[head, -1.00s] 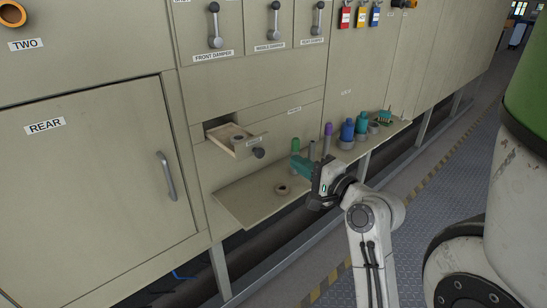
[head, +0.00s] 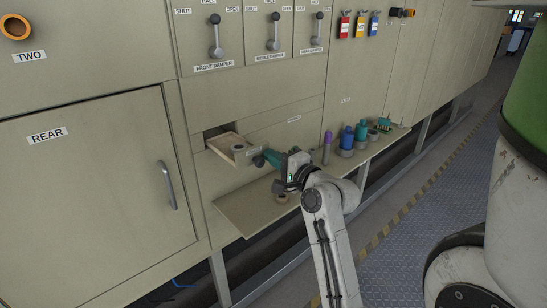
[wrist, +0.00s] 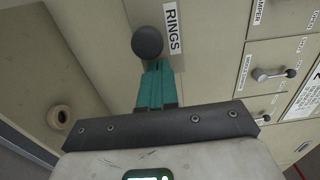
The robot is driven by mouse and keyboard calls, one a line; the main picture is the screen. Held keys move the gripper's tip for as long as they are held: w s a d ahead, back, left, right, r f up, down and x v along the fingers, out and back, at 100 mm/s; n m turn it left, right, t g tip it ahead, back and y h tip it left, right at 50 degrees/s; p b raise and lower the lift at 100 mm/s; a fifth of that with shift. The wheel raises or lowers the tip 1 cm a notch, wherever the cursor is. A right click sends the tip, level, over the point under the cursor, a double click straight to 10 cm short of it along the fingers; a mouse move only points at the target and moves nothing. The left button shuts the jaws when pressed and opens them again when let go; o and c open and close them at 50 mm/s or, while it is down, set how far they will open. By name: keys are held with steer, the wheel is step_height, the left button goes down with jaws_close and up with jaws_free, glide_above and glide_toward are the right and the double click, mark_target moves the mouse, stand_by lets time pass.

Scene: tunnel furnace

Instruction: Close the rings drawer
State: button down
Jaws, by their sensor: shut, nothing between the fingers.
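The rings drawer (head: 225,143) is a small tan drawer, pulled partway out of the grey-beige cabinet, with a dark opening above and behind it. In the wrist view its "RINGS" label (wrist: 172,29) and round dark knob (wrist: 147,42) are close. My gripper (head: 262,160) has teal fingers, shut and empty, at the drawer's front. In the wrist view the fingertips (wrist: 156,68) lie just below the knob; I cannot tell whether they touch it.
A shelf (head: 240,208) runs below the drawer and holds a loose ring (head: 280,197). A purple-topped object (head: 327,140) and blue and teal bottles (head: 347,137) stand to the right. Damper levers (head: 216,40) are above. The REAR door (head: 90,190) is at left.

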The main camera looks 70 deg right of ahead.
mark_target(238, 139)
steer(key=p+x, duration=0.1)
steer(key=x, duration=1.4)
steer(key=shift+w, duration=0.35)
steer(key=shift+w+d, duration=0.2)
steer(key=shift+w+r, duration=0.1)
steer(key=shift+w+a+r, duration=0.1)
